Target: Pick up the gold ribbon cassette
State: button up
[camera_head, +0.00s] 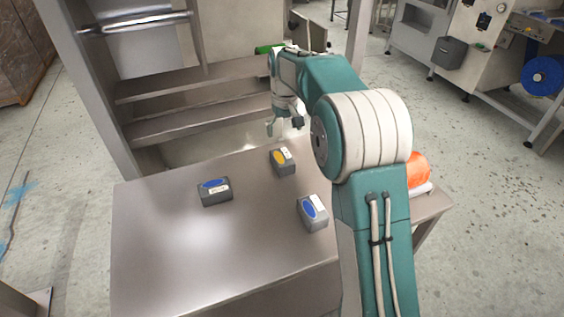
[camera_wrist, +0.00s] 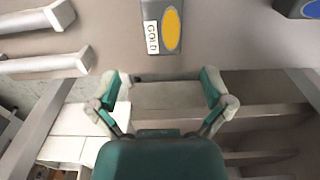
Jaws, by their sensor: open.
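The gold ribbon cassette (camera_head: 283,161) is a dark grey block with a yellow oval and a white label, lying near the far edge of the steel table (camera_head: 160,255). In the wrist view the cassette (camera_wrist: 171,28) shows the word GOLD and lies beyond the fingertips, at the top of the picture. My gripper (camera_head: 284,127) is over the table's far edge, just behind the cassette and apart from it. In the wrist view my gripper (camera_wrist: 160,88) has its two fingers spread wide with nothing between them.
Two similar grey cassettes with blue ovals lie nearer, one to the left (camera_head: 214,192) and one to the right (camera_head: 312,213). An orange object (camera_head: 418,170) is at the table's right side, partly behind my arm. Steel steps (camera_head: 200,118) are beyond the table. The table's left front is clear.

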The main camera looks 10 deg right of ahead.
aim_at(282, 156)
jog(key=shift+w+a+f, duration=0.1)
jog(key=shift+w+f, duration=0.5)
jog(key=shift+f, duration=0.6)
notch_tip(282, 156, down, 5)
jog(key=shift+r, duration=0.2)
jog(key=shift+s+a+f, duration=0.1)
jog(key=shift+s+f, duration=0.05)
jog(key=shift+f, duration=1.25)
jog(key=shift+s+a+f, duration=0.1)
jog(key=shift+f, duration=1.25)
jog(key=c, duration=1)
